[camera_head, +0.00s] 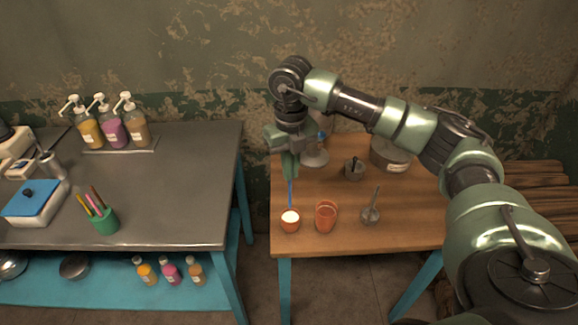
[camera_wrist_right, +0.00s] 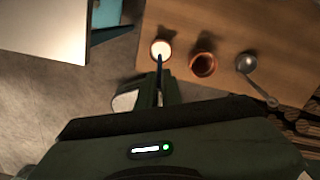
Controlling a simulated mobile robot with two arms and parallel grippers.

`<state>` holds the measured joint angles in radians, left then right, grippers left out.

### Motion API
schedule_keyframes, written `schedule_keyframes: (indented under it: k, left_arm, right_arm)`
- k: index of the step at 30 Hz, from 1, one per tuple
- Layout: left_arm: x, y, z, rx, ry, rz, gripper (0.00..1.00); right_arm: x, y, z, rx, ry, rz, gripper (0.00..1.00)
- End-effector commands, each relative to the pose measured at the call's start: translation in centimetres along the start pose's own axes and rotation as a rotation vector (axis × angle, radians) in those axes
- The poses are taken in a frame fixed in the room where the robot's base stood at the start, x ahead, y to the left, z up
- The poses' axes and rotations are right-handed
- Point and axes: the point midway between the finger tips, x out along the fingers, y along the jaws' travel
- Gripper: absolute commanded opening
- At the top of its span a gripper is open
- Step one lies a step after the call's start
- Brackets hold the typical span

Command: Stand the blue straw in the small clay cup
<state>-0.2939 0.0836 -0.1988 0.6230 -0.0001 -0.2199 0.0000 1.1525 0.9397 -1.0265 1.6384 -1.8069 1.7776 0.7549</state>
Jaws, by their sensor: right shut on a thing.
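The blue straw (camera_head: 290,194) is held upright by my right gripper (camera_head: 290,166), which is shut on its upper part. The straw's lower end is at the small clay cup with white milk (camera_head: 290,224) near the front left of the wooden table. In the right wrist view the straw (camera_wrist_right: 159,70) reaches toward that cup (camera_wrist_right: 161,48), and its tip overlaps the white surface. I cannot tell whether the tip touches the milk or is just above it. My left gripper is not in view.
Another clay cup (camera_head: 326,217) stands just right of the milk cup, and a small metal vessel with a long handle (camera_head: 370,214) stands further right. A dark lidded pot (camera_head: 354,169) is behind.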

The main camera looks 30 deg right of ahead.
Motion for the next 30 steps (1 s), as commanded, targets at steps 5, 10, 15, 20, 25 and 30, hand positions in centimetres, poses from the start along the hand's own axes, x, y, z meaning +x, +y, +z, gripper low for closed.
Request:
schedule_keyframes:
  k: [5,10,15,20,25,30]
  left_arm:
    - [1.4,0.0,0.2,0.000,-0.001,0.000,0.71]
    - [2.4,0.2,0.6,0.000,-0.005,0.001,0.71]
    - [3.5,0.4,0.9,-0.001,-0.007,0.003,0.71]
    - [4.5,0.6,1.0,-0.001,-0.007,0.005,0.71]
    - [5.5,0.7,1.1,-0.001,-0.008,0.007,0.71]
    - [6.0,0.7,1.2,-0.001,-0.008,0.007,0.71]
  right_arm:
    - [1.9,-0.1,0.0,0.001,0.001,-0.001,0.00]
    - [3.5,0.0,0.0,0.001,0.000,0.000,0.00]
    - [5.0,0.0,0.0,0.000,0.000,-0.001,0.00]
    - [6.5,0.0,0.0,0.000,0.001,-0.001,0.00]
    - [7.8,0.0,0.0,0.000,0.000,0.000,0.00]
    - [8.5,0.0,0.0,0.000,0.000,0.000,0.00]
